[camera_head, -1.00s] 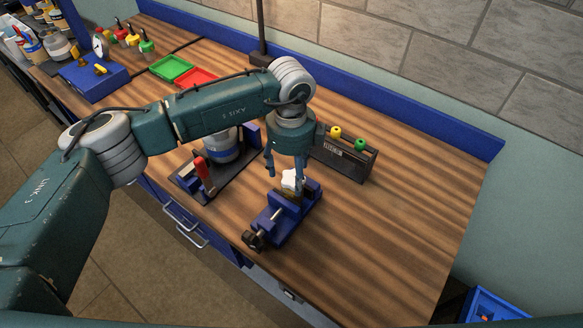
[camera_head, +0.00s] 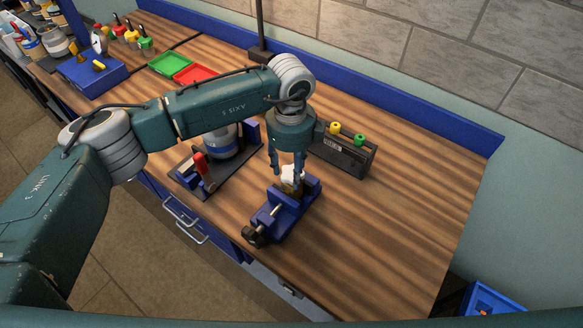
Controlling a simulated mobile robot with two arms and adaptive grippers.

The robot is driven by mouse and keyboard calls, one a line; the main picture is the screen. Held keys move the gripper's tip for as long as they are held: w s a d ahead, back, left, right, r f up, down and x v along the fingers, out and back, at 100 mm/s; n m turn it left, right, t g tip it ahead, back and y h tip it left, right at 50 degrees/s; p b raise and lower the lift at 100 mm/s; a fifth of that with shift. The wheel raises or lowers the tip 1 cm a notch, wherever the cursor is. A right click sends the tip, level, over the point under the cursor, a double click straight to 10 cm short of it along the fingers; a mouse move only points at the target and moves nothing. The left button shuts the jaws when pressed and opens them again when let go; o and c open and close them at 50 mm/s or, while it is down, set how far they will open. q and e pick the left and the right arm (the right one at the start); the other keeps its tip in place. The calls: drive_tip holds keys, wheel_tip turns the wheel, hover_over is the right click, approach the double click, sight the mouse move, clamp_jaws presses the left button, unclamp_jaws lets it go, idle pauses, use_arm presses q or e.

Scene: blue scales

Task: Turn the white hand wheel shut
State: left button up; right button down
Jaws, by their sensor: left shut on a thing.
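The white hand wheel (camera_head: 290,174) sits at the back end of a blue vise (camera_head: 272,215) on the wooden bench. My left gripper (camera_head: 286,170) reaches down over it from above, with a finger on each side of the wheel. The fingers are shut on the wheel and hide part of it. The wheel's turn angle is too small to read. My right gripper is not in view.
A dark box with a yellow and a green knob (camera_head: 343,155) stands close behind the vise. The bench (camera_head: 400,220) to the right is clear.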

use_arm(q)
drive_tip(key=shift+w+a+b, duration=0.1)
drive_tip(key=shift+w+b, duration=0.15)
drive_tip(key=shift+b, duration=0.05)
